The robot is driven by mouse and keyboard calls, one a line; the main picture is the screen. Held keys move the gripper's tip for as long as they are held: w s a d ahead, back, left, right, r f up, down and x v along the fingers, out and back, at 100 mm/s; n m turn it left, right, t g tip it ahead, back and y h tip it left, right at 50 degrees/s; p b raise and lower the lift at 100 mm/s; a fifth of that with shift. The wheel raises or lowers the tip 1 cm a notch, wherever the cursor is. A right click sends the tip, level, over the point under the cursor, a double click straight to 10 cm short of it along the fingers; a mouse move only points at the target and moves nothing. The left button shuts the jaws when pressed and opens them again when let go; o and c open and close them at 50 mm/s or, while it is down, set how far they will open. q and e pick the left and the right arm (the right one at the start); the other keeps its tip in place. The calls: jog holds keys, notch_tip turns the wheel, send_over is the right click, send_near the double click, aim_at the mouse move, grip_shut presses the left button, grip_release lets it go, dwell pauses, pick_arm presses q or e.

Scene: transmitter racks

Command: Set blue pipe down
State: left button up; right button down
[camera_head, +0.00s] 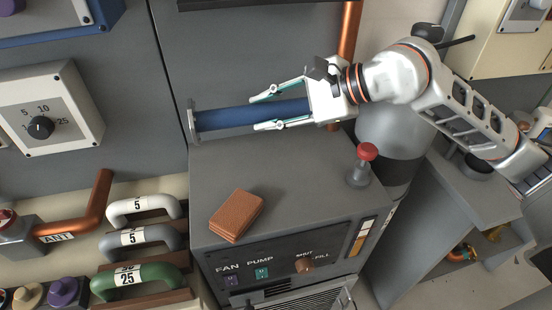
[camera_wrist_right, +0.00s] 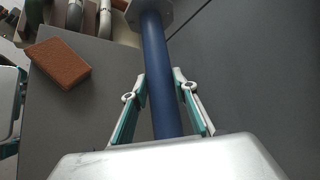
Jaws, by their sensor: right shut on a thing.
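The blue pipe (camera_head: 240,115) has a grey flange at its left end and lies level above the back part of the grey cabinet top (camera_head: 300,180). My right gripper (camera_head: 267,111) comes from the right with its two fingers along either side of the pipe. In the right wrist view the pipe (camera_wrist_right: 160,60) runs between the fingers (camera_wrist_right: 160,92), the flange at its far end. The gripper is shut on the pipe. The pipe's near end is hidden by the gripper body. I cannot tell whether the pipe touches the cabinet.
A brown block (camera_head: 237,214) lies on the cabinet top's front left, and a red-capped knob (camera_head: 363,165) stands at its right. A copper pipe (camera_head: 349,35) rises behind the gripper. Handled pieces (camera_head: 140,238) stand at left. The top's middle is clear.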

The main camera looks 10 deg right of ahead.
jog(key=shift+s+f, duration=0.1)
jog(key=shift+f, duration=4.65)
jog(key=shift+f, duration=0.2)
jog(key=c, duration=1.6)
grip_release()
